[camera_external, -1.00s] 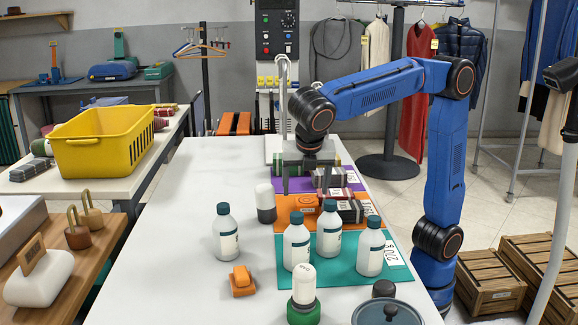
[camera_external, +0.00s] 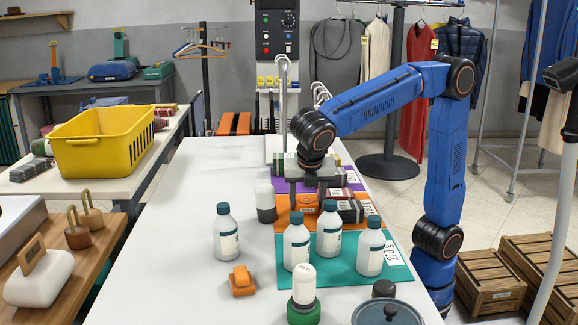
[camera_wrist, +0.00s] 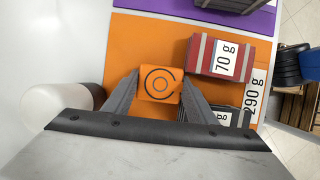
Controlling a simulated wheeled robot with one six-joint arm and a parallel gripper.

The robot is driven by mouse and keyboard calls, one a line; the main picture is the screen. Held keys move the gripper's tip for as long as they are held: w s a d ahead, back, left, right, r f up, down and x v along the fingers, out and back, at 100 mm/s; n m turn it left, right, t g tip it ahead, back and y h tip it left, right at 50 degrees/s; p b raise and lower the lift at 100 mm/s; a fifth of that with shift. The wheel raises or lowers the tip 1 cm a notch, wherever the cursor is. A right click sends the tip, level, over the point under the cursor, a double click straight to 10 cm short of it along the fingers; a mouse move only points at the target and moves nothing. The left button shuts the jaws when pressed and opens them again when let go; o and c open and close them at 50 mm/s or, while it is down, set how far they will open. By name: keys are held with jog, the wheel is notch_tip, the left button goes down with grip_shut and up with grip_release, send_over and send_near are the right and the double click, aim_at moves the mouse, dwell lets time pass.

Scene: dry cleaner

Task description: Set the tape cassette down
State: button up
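The tape cassette (camera_wrist: 160,84) is a small orange block with a dark ring mark on its face. In the external view it shows at the orange mat (camera_external: 283,215), low between my fingers. My gripper (camera_wrist: 160,90) points down over this mat. In the wrist view its two grey fingers meet the cassette's left and right sides with no clear gap, so it looks shut on it. The cassette appears at mat level; its underside is hidden. The mat also shows in the wrist view (camera_wrist: 150,40).
A red 70 g block (camera_wrist: 232,57) and a dark block (camera_wrist: 240,117) lie close to the right of my gripper. A white-and-black bottle (camera_external: 265,203) stands close on the left. Several teal-capped bottles (camera_external: 226,236) stand in front. The white table's left side (camera_external: 170,240) is clear.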

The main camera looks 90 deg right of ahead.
jog(key=shift+c, duration=1)
jog(key=shift+r, duration=0.15)
notch_tip(320, 180, up, 9)
jog(key=shift+r, duration=0.15)
send_over(239, 165)
jog(key=a, duration=0.1)
jog(key=shift+a+f, duration=0.1)
jog(key=shift+f, duration=4.7)
jog(key=shift+f, duration=0.1)
